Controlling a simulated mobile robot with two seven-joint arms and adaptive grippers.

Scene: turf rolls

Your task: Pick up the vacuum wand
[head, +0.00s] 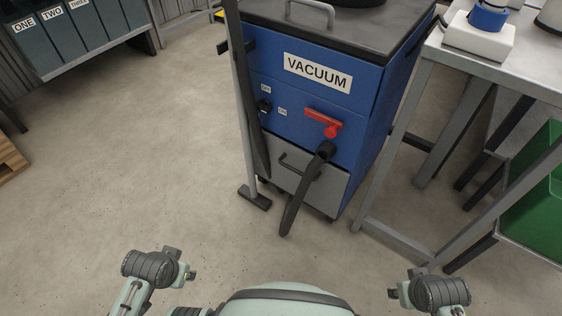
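The vacuum wand (243,120) is a long, thin grey tube with a flat dark floor head (255,198) at its foot. It stands nearly upright at the left front of the blue vacuum (350,100), beside a dark clip (237,47). Its top runs out of the picture. A black hose (305,190) hangs from a port on the vacuum's front. My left gripper (182,264) is low at the left and my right gripper (400,284) low at the right. Both are well apart from the wand. Their fingers are too small to read.
The vacuum has a red handle (323,122), a small dark switch (264,106) and a grey lower drawer (300,178). A metal-legged table (500,62) and a green bin (540,195) stand at the right. Grey bins (85,32) stand back left.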

